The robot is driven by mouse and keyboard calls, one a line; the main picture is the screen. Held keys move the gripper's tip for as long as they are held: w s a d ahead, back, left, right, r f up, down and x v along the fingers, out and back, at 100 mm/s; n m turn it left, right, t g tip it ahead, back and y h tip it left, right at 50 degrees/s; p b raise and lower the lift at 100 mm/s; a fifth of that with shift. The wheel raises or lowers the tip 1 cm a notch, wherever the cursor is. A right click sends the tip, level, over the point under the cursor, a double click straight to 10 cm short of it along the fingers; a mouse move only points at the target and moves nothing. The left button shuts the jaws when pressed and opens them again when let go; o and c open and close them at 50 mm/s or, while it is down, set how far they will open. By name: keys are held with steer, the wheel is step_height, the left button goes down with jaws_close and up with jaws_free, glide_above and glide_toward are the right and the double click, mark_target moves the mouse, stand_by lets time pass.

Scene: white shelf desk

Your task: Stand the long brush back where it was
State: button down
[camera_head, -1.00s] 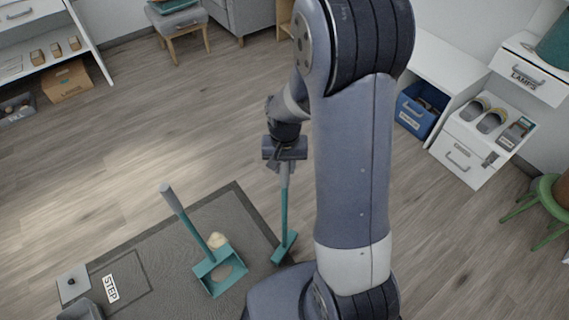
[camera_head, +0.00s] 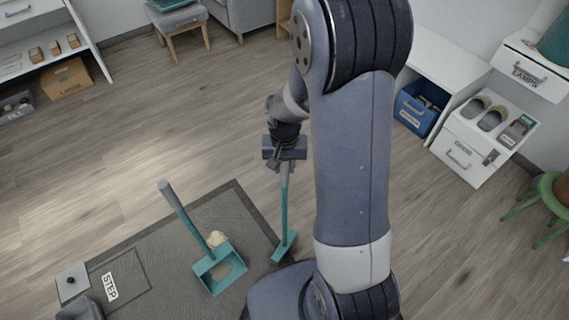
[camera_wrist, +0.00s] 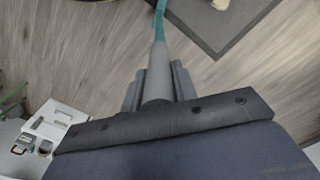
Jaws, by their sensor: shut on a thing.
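The long brush (camera_head: 284,213) has a teal shaft, a grey grip and a flat teal head. My gripper (camera_head: 285,164) is shut on its grey grip near the top. The brush hangs nearly upright, its head low at the right edge of the dark mat (camera_head: 160,250); I cannot tell whether the head touches the floor. In the wrist view the grey grip (camera_wrist: 158,72) sits between my gripper's fingers (camera_wrist: 157,88), and the teal shaft runs away toward the top. The brush head is not clear there.
A teal dustpan (camera_head: 219,268) with a long upright handle stands on the mat, with a pale lump (camera_head: 216,239) at it. A pedal bin (camera_head: 72,283) is at the lower left. White shelves with a blue bin (camera_head: 415,108) stand at right. Wood floor beyond the mat is open.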

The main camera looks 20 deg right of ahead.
steer(key=c, duration=1.1)
jaws_free()
steer(key=shift+o, duration=0.2)
steer(key=shift+r, duration=0.1)
step_height(320, 180, up, 11)
steer(key=shift+f+p, duration=0.15)
steer(key=shift+p, duration=1)
step_height(320, 180, down, 10)
steer(key=shift+f+b, duration=0.1)
steer(key=shift+b, duration=0.75)
steer(key=shift+f, duration=0.15)
